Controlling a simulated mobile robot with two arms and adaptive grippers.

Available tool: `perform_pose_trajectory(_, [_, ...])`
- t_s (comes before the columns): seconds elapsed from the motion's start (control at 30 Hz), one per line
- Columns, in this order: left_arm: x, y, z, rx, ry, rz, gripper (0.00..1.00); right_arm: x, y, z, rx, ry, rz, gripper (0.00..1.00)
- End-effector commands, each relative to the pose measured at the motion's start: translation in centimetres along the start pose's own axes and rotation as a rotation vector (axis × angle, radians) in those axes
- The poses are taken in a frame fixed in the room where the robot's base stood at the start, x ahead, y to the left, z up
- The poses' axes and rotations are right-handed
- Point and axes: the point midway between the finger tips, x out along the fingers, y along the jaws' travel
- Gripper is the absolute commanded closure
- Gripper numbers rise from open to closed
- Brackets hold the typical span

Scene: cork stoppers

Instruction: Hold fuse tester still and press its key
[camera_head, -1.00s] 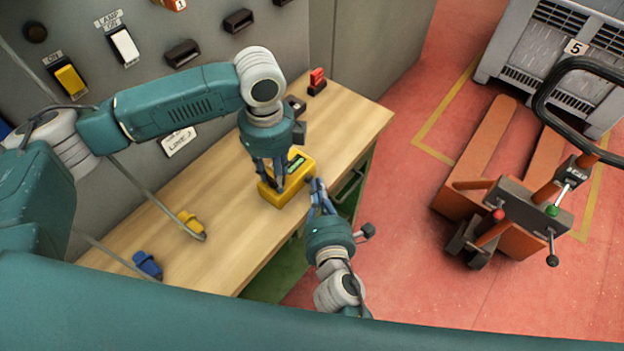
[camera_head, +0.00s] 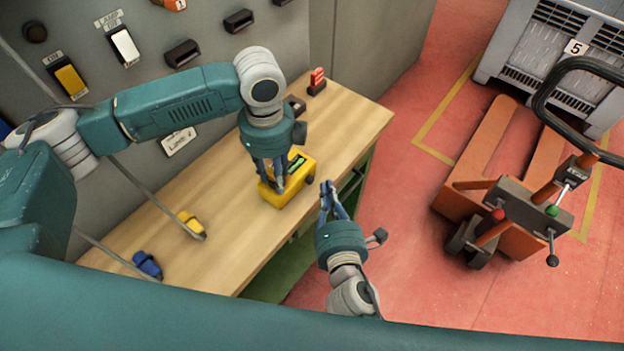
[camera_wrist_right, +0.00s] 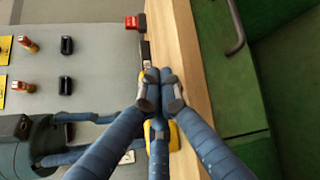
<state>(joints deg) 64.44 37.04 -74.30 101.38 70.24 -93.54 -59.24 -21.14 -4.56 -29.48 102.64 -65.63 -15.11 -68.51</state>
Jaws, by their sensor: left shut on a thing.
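The yellow fuse tester (camera_head: 304,174) stands on the wooden bench near its front edge, a dark and green patch on its top. My left gripper (camera_head: 279,185) is over it from above and shut on it, hiding part of its top. My right gripper (camera_head: 328,186) is just right of the tester, beyond the bench's front edge, apart from it. In the right wrist view, its blue fingertips (camera_wrist_right: 160,92) are together with nothing between them. Yellow parts of the tester (camera_wrist_right: 174,137) show behind those fingers. The key cannot be made out.
The bench (camera_head: 215,235) also carries a yellow clip (camera_head: 190,224), a blue clip (camera_head: 147,264) and a red-topped item (camera_head: 317,82). A grey switch panel (camera_head: 215,65) rises behind. An orange pallet truck (camera_head: 520,235) stands on the open red floor at right.

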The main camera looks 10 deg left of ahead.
Motion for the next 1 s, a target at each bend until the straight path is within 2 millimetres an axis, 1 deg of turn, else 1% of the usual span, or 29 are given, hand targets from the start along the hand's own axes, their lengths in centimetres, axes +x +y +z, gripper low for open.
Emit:
perform_pose_trajectory(0.2, [0.0, 0.0, 0.1, -0.001, -0.001, 0.0, 1.0, -1.6, -1.2, 1.1, -0.003, 0.0, -0.001, 1.0])
perform_pose_trajectory(0.4, [0.0, 0.0, 0.1, -0.001, -0.001, 0.0, 1.0, -2.5, -1.8, 1.8, -0.001, 0.001, 0.001, 1.0])
perform_pose_trajectory(1.0, [0.0, 0.0, 0.1, -0.002, -0.002, 0.0, 1.0, -2.6, -1.8, 1.8, -0.001, 0.001, 0.001, 1.0])
